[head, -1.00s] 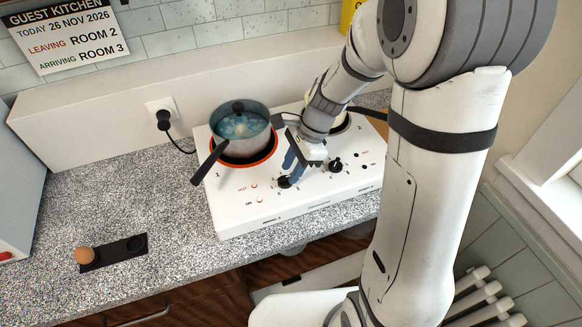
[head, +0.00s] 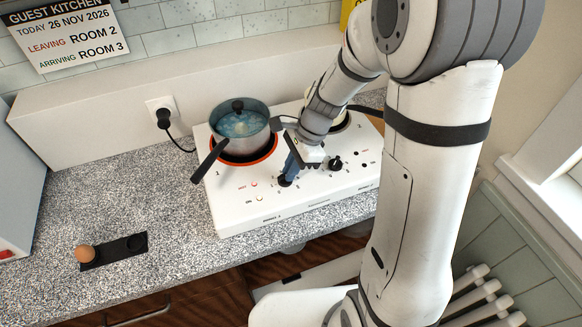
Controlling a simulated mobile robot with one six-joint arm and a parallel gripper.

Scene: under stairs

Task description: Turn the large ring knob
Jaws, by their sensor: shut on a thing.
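A white two-ring hob (head: 235,215) stands on the speckled counter. Its left knob (head: 284,182), small and black, is on the front panel below a lidded pot (head: 240,128). The pot stands on the left ring (head: 222,158), whose rim shows red-orange. A second black knob (head: 336,163) is further right, apart from my gripper. My gripper (head: 289,173) points down with its blue fingers shut on the left knob. The fingers and wrist hide part of this knob, so its pointer cannot be read. The right ring is partly hidden by my arm.
The pot's handle (head: 209,160) sticks out toward the front left. A black cord runs to a wall socket (head: 162,112). An egg (head: 85,253) sits in a dark holder (head: 120,249) on the left counter. The counter between holder and hob is clear.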

